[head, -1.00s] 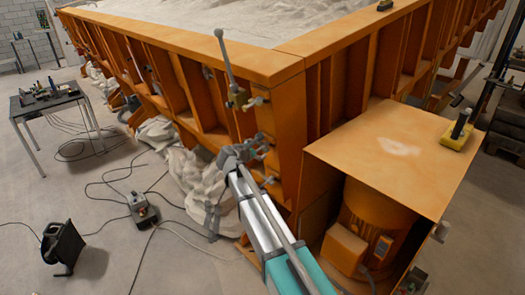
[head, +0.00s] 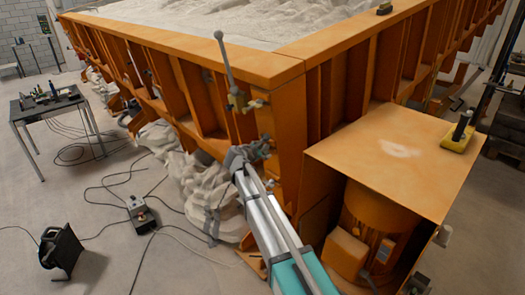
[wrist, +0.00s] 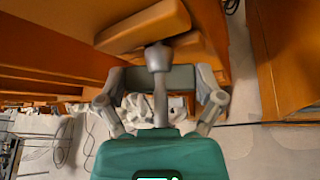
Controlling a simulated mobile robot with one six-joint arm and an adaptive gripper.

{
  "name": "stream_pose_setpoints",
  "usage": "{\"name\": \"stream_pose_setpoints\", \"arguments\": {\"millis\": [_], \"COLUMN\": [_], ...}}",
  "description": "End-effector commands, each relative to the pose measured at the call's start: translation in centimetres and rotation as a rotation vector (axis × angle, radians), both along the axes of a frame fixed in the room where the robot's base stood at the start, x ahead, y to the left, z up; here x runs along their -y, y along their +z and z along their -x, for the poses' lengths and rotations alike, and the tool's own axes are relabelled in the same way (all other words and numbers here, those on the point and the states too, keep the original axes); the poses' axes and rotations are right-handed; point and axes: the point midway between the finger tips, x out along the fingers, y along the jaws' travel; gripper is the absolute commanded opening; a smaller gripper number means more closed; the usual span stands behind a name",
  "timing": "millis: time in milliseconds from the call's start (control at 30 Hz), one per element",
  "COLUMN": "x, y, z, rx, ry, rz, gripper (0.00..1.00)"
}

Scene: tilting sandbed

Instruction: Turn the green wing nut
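I cannot make out a clearly green wing nut in either view. Small metal fittings (head: 238,101) sit at the foot of a grey upright lever on the orange frame's near corner in the head view. My gripper (head: 259,147) is lower, close in front of that corner. In the wrist view my gripper (wrist: 160,78) has its two grey finger linkages bowed out left and right. A grey shaft with a wider collar (wrist: 158,57) stands between them, against an orange part. A dark grey bar crosses behind it. Whether the fingertips touch the shaft is unclear.
The orange sandbed frame (head: 200,47) rises beside my arm. An orange motor housing (head: 395,150) stands close on the right, with a yellow-based item (head: 458,137) on top. A small table (head: 48,103), a control box (head: 140,212) and cables are on the left floor.

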Motion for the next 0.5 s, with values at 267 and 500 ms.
{"name": "stream_pose_setpoints", "arguments": {"millis": [267, 500], "x": [0.00, 0.06], "y": [-0.01, -0.16], "z": [0.01, 0.07], "rx": [0.003, 0.035], "ry": [0.000, 0.008], "rz": [-0.002, -0.034], "gripper": [0.38, 0.38]}}
